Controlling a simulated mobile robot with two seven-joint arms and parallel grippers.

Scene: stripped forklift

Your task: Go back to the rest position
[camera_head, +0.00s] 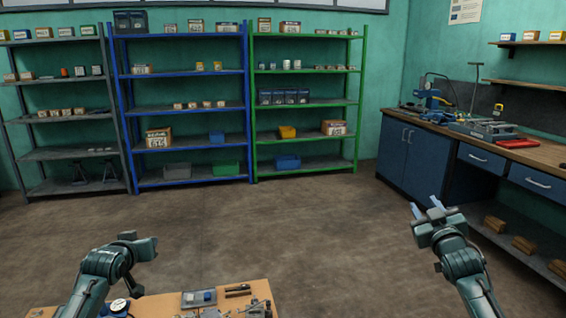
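My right gripper (426,207) is raised over the floor on the right side of the head view. Its two pale fingers point up and away and stand apart, with nothing between them. My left gripper (138,246) is at the lower left, near the left end of the wooden work table (158,305). Its fingers cannot be made out, and I see no object in it. Both arms are bent and clear of the shelves.
The work table at the bottom holds a small tray (199,298) and metal parts. Grey, blue and green shelving units (247,105) line the back wall. A blue workbench (411,158) stands at the right. The floor (270,225) between is open.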

